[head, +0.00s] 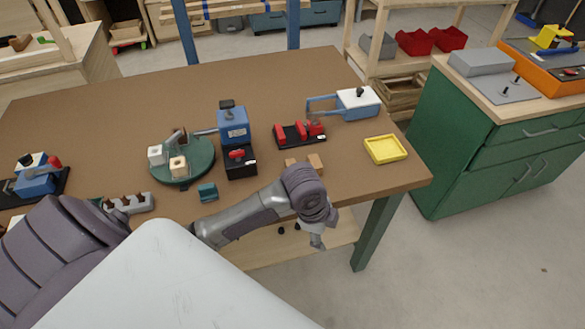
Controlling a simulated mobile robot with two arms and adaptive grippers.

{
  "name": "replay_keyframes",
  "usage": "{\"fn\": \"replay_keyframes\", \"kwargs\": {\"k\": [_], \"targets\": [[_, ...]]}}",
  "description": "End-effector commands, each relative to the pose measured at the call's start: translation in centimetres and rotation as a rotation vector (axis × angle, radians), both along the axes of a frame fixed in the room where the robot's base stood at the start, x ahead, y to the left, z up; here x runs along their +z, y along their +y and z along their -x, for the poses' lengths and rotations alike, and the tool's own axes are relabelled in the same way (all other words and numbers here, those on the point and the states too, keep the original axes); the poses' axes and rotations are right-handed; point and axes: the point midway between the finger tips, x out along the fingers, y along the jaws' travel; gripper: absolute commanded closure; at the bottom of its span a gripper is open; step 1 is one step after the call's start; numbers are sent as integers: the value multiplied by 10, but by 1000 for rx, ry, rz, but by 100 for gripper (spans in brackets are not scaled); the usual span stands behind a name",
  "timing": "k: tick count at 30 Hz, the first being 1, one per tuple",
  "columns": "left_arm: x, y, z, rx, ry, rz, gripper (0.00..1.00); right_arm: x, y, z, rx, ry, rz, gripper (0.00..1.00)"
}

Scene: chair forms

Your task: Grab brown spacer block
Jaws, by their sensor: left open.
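Two small brown blocks, either of which could be the spacer block, lie near the front right of the brown table. The right one (316,161) shows its upper part, and the left one (291,163) is partly covered by my left wrist. My left gripper (317,240) hangs just beyond the table's front edge, pointing down, below and in front of these blocks. It is open and small in view, with nothing seen in it. My right gripper is not in view.
A yellow tray (386,150) lies right of the blocks. A black fixture with red clamps (300,133) stands just behind them. A blue device (234,125), a green turntable (184,162) and a blue-framed vise (355,102) stand further off. A green cabinet (485,150) is at right.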

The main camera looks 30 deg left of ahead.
Motion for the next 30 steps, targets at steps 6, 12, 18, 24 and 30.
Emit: {"fn": "replay_keyframes", "kwargs": {"k": [6, 12, 18, 24, 30], "targets": [[32, 19, -24, -276, -1, -98, 40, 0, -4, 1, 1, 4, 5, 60], [61, 55, -55, -504, 22, -187, 40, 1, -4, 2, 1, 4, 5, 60], [114, 115, -90, -732, 69, -263, 40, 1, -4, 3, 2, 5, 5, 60], [159, 158, -103, -867, 95, -271, 40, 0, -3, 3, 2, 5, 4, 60], [146, 165, -104, -895, 102, -264, 40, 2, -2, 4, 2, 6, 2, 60]]}}
